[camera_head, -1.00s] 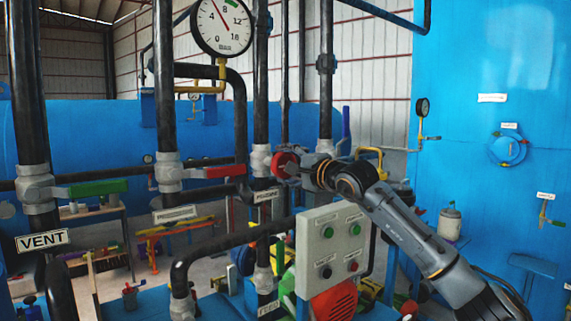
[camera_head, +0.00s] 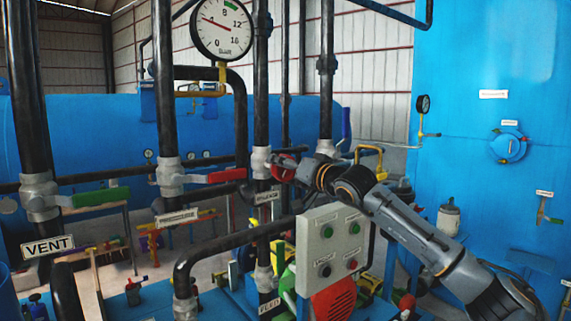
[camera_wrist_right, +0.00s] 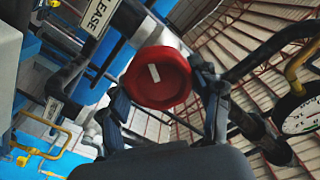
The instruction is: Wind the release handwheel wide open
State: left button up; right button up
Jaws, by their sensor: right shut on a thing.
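The red release handwheel (camera_head: 284,167) sits on a valve on the middle vertical pipe, above a label reading RELEASE (camera_head: 266,197). My right gripper (camera_head: 295,170) reaches it from the right and is shut on it. In the right wrist view the red handwheel (camera_wrist_right: 158,80), with a white mark on its face, sits between the two dark fingers of the gripper (camera_wrist_right: 163,93). The pressure gauge (camera_head: 222,27) above has its red needle pointing left, near 4. My left gripper is not in view.
A green lever (camera_head: 96,197) above the VENT sign (camera_head: 47,245) and a red lever (camera_head: 226,175) are on pipes to the left. A grey button box (camera_head: 333,245) stands just below my right arm. A blue tank wall (camera_head: 480,120) fills the right side.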

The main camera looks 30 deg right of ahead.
jog(key=n+p, duration=0.1)
jog(key=n, duration=0.2)
jog(key=shift+a+n, duration=0.1)
jog(key=shift+n, duration=0.2)
jog(key=shift+f+n+p, duration=0.1)
jog(key=shift+n+p, duration=0.55)
jog(key=shift+n, duration=0.65)
jog(key=o, duration=1.2)
jog(key=shift+c, duration=0.2)
jog(key=shift+s, duration=0.15)
jog(key=s, duration=1.1)
jog(key=shift+s+d, duration=0.35)
jog(key=shift+d, duration=0.1)
